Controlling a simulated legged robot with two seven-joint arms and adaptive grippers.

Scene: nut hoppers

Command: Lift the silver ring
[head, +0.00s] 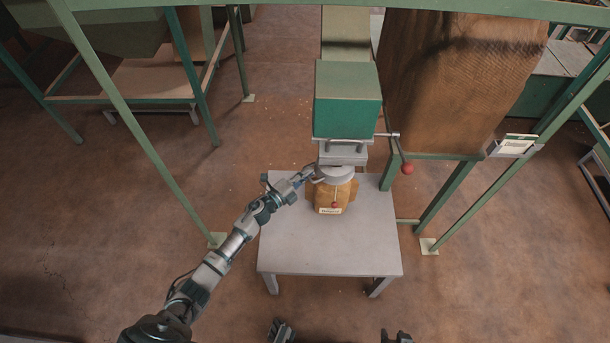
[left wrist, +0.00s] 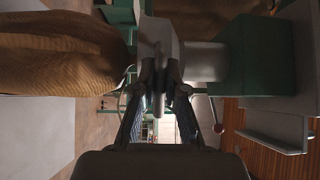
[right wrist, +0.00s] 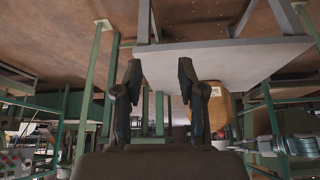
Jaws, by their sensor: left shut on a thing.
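The silver ring (head: 335,174) is around the neck between the hopper outlet and the sack below it. My left gripper (head: 309,176) reaches in from the left and is shut on the ring's left side. In the left wrist view its fingers (left wrist: 162,92) close on the ring's silver edge (left wrist: 159,72). The brown sack (head: 332,194) stands under the outlet on a grey table, with a small label and a red tag on its front. My right gripper (right wrist: 160,80) is open and empty, apart from the table, near the bottom of the head view.
The green hopper box (head: 346,100) and its grey outlet stand directly above the ring. A lever with a red knob (head: 407,168) projects at right. The grey table (head: 330,253) is clear in front of the sack. Green frame posts (head: 480,185) stand on both sides.

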